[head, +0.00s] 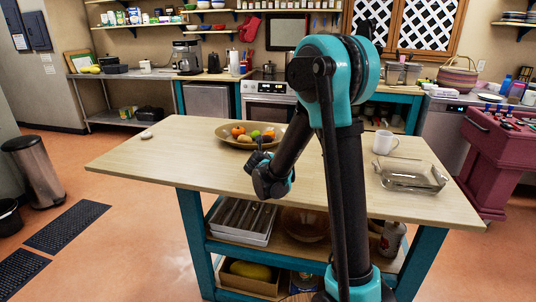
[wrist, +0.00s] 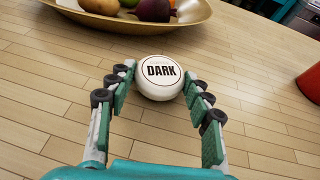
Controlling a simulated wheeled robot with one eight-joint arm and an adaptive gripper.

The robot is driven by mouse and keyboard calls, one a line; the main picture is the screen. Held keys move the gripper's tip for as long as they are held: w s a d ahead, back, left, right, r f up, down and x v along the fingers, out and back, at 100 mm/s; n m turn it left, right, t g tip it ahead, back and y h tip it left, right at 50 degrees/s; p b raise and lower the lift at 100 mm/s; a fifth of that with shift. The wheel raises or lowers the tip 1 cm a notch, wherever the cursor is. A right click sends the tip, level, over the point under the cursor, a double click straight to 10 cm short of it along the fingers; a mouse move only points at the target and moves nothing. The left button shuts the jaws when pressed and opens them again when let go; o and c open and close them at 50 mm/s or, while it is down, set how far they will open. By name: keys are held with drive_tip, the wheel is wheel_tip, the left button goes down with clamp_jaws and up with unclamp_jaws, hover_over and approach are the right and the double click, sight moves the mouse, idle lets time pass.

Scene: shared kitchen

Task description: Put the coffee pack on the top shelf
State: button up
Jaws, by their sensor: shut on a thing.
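In the wrist view, my gripper (wrist: 161,80) is shut on a round white thing marked "DARK" (wrist: 160,84), which looks like the coffee pack seen from its lid end. It sits between the two fingertips. I cannot tell whether it touches the tabletop. In the head view, my gripper (head: 261,152) is over the wooden island, just in front of the fruit bowl, and the pack cannot be made out there. Wall shelves show at the back, a long one at the left (head: 165,25) and a higher one (head: 275,11); I cannot tell which is the top shelf.
The fruit bowl (head: 226,135) is close beyond my gripper and also shows in the wrist view (wrist: 205,20). A white mug (head: 384,142) and a glass dish (head: 408,176) stand on the island's right. A red thing (wrist: 311,84) shows at the right. The island's left (head: 150,160) is mostly clear.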

drive_tip(key=w, duration=0.2)
drive_tip(key=w+d, duration=0.1)
drive_tip(key=w, duration=0.2)
drive_tip(key=shift+f, duration=0.3)
drive_tip(key=o, duration=1)
drive_tip(key=shift+f, duration=0.1)
